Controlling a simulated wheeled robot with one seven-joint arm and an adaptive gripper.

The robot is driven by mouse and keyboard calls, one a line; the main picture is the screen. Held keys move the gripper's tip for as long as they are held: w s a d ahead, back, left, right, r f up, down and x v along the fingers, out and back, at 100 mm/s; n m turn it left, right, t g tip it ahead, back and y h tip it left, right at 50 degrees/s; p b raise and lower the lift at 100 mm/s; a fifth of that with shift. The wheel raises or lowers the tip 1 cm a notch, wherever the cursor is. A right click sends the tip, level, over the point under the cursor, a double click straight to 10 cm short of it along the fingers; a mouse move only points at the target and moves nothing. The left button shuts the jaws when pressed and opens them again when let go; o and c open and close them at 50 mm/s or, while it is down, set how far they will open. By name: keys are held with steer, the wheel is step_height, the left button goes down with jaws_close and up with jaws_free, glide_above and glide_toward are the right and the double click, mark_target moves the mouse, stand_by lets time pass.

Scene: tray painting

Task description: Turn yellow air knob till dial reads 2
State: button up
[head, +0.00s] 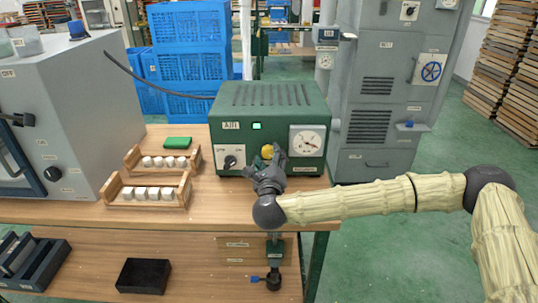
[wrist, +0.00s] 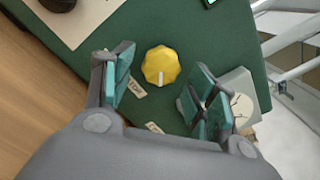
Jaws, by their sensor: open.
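The green air box (head: 270,95) stands on the wooden workbench. Its front holds the yellow knob (head: 267,152), partly hidden by my gripper in the head view. The wrist view shows the knob (wrist: 160,66) whole, with a pale pointer mark toward the picture's bottom. My gripper (wrist: 158,85) is open, its teal-padded fingers on either side of the knob and apart from it. It also shows in the head view (head: 268,170), in front of the box. The round white dial (head: 307,140) sits right of the knob; its reading is too small to tell. A finger partly covers the dial (wrist: 240,108) in the wrist view.
A black knob (head: 231,162) is on the box's left. Two wooden racks (head: 150,194) with white pieces and a green block (head: 177,143) lie on the bench to the left. A grey cabinet (head: 70,110) stands at far left. Grey lockers (head: 385,90) stand behind.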

steer(key=shift+w, duration=0.8)
steer(key=c, duration=1)
steer(key=shift+c, duration=0.2)
steer(key=shift+a+r+n, duration=0.1)
steer(key=shift+n, duration=0.2)
